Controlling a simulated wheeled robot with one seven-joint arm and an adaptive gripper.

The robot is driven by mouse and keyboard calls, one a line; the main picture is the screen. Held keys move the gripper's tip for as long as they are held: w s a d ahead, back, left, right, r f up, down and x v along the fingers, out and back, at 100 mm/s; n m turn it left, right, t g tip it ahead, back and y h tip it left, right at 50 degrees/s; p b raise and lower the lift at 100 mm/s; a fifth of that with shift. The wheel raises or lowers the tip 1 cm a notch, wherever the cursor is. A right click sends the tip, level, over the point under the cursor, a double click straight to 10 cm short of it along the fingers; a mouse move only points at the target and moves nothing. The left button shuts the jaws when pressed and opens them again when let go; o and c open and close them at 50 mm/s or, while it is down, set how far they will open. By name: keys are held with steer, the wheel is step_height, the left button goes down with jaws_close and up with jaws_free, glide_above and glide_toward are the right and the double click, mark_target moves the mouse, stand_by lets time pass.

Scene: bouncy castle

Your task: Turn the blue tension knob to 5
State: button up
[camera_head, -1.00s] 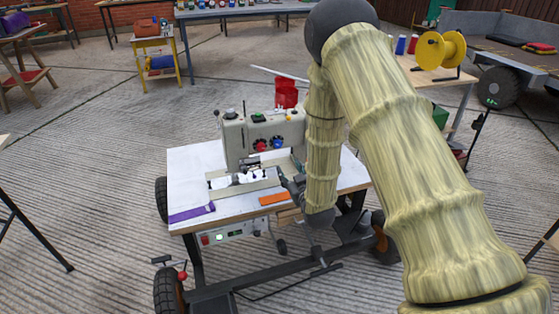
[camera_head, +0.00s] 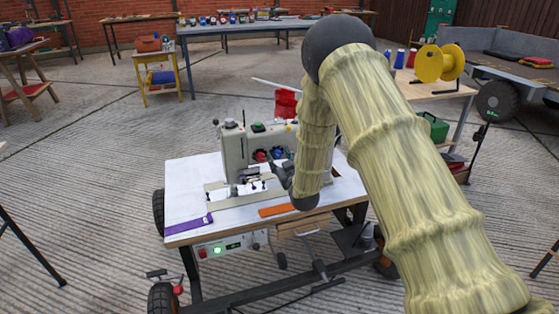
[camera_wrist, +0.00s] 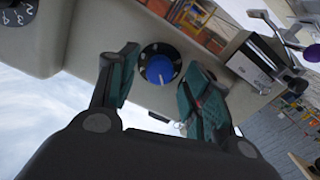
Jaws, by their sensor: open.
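The sewing machine (camera_head: 238,150) stands on a white-topped wheeled table. The blue tension knob (camera_head: 276,153) is on its front, just right of a red knob (camera_head: 260,156). In the wrist view the blue knob (camera_wrist: 160,68) sits on a black dial ring with pale marks; a pale line shows on its face, but the numbers are too small to read. My gripper (camera_wrist: 158,75) is open, its two dark green finger pads apart on either side of the knob in the picture. I cannot tell the remaining distance; no contact shows. In the head view my gripper (camera_head: 283,174) is partly hidden by my arm.
A dark dial with white numerals (camera_wrist: 17,14) shows at the wrist view's upper left corner. A purple strip (camera_head: 188,224) and an orange strip (camera_head: 275,210) lie on the table (camera_head: 190,180). A red container (camera_head: 286,103) stands behind the machine.

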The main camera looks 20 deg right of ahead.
steer(key=shift+w, duration=0.5)
steer(key=c, duration=1)
steer(key=shift+c, duration=0.2)
steer(key=shift+m, duration=0.3)
